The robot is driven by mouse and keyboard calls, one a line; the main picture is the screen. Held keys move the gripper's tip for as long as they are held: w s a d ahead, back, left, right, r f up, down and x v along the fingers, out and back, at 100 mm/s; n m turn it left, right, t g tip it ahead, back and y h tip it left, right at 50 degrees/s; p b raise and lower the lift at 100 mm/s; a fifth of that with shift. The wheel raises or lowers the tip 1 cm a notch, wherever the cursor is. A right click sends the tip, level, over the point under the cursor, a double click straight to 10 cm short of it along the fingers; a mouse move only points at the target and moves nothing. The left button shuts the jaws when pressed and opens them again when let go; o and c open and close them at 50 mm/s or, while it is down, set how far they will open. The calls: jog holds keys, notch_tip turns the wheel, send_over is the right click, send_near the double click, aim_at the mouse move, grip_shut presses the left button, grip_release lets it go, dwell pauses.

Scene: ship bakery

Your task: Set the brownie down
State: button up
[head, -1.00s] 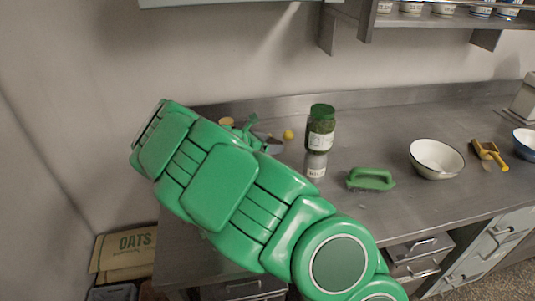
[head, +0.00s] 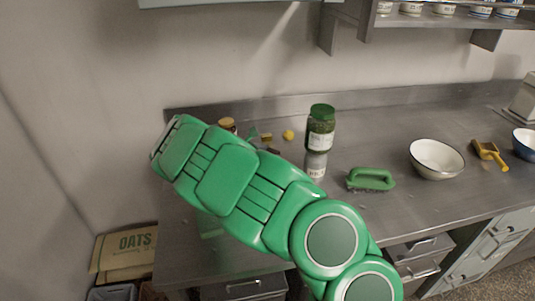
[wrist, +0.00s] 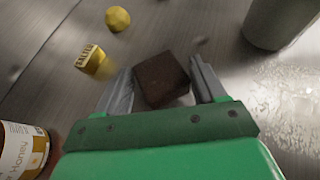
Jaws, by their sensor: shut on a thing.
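The brownie (wrist: 162,80) is a dark brown block between the two grey fingers of my gripper (wrist: 163,88) in the wrist view. My gripper is shut on it. The metal counter (wrist: 200,18) lies beneath and beyond it. I cannot tell whether the brownie touches the counter. In the head view my green arm hides most of the gripper, and the brownie is not clear there.
Near the gripper are a yellow ball (wrist: 117,19), a small yellow packet (wrist: 90,57), a honey jar (wrist: 22,150) and a grey cylinder (wrist: 275,20).

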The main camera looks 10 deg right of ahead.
jog(key=o, duration=1)
jog(key=shift+f, duration=0.1)
jog(key=shift+o, duration=0.2)
jog(key=shift+a+r, duration=0.2)
jog(key=v, duration=1.1)
jog(key=shift+s+a+r, duration=0.1)
jog(key=shift+s+a, duration=0.1)
jog(key=shift+a, duration=0.05)
